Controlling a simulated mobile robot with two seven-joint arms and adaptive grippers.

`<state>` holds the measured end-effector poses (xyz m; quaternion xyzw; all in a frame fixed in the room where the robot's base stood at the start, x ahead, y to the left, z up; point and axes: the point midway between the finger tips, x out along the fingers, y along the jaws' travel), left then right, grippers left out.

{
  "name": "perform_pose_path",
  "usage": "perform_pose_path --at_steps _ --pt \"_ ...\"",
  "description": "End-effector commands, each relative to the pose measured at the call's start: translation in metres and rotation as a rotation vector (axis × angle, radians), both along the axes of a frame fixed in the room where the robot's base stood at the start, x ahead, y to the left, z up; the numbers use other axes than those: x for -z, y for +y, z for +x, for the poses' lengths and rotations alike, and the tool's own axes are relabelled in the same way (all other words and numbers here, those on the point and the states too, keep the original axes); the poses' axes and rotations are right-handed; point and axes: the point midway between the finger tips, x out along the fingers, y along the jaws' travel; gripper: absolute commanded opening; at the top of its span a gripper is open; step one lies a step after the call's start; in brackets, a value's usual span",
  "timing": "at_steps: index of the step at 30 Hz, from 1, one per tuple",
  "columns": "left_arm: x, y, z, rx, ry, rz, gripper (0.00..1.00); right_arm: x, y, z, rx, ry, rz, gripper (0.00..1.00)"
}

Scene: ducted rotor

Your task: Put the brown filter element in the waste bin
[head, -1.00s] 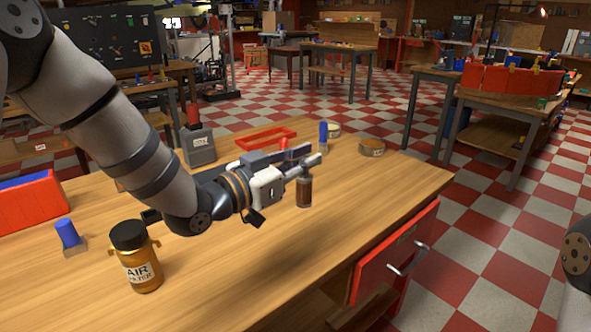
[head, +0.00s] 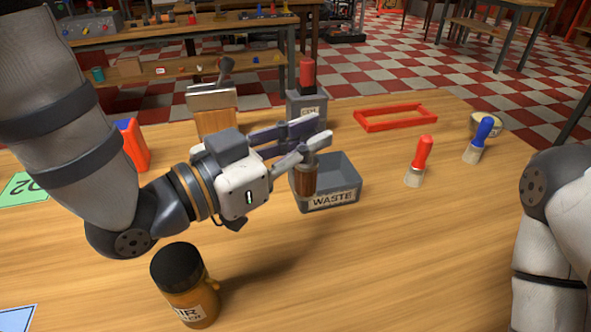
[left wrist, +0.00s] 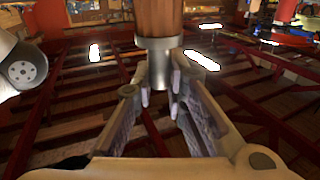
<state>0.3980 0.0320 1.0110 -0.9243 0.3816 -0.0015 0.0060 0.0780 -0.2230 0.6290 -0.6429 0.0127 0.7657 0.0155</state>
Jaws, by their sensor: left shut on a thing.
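The brown filter element (head: 305,181) is a small upright cylinder with a metal end cap. My left gripper (head: 318,143) is shut on its metal top stem, and the element hangs below the fingers. In the left wrist view the brown body (left wrist: 158,18) and cap show beyond the shut fingertips (left wrist: 172,80). The waste bin (head: 348,193) is an open grey box labelled WASTE on the workbench. The element overlaps the bin's left part in the head view; its height over the bin I cannot tell. My right arm shows at the right edge, its gripper out of view.
An amber air-filter jar (head: 190,297) with a black lid stands at the front of the wooden bench.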

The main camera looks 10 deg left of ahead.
Motion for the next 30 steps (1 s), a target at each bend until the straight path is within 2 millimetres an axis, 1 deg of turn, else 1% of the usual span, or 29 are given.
perform_pose_path --at_steps 2,5,6,11,12,15,18,23,25,28,30 --pt "0.005 0.0 0.006 0.001 0.001 0.001 0.0 0.003 0.0 -0.004 0.0 0.014 0.0 0.69" --pt "0.02 -0.001 0.031 0.002 0.006 0.001 0.0 0.011 0.0 -0.013 0.0 0.045 0.0 0.69" --pt "0.027 0.0 0.043 0.002 0.009 0.001 0.0 0.014 0.0 -0.016 0.0 0.057 0.0 0.69" --pt "0.049 0.0 0.089 0.001 0.008 0.002 0.0 0.025 0.0 -0.028 -0.001 0.099 0.0 0.69" --pt "0.058 0.0 0.097 0.002 0.011 0.001 0.0 0.029 0.0 -0.031 -0.001 0.111 0.0 0.69" --pt "0.079 0.0 0.114 0.002 0.011 0.002 0.0 0.036 0.0 -0.038 -0.001 0.134 -0.001 0.69" --pt "0.089 0.0 0.125 0.002 0.006 0.001 0.0 0.04 0.0 -0.042 -0.002 0.146 -0.001 0.69" --pt "0.097 0.0 0.133 0.001 0.002 0.001 0.0 0.042 0.0 -0.044 -0.002 0.153 -0.001 0.69" --pt "0.106 0.0 0.14 0.001 0.003 0.001 0.0 0.046 0.0 -0.047 -0.002 0.163 -0.001 0.69" --pt "0.128 0.0 0.138 0.001 0.008 0.001 0.0 0.05 0.0 -0.051 -0.003 0.176 0.0 0.69" --pt "0.134 0.0 0.138 0.001 0.003 0.001 0.0 0.051 0.0 -0.052 -0.003 0.179 0.0 0.69"
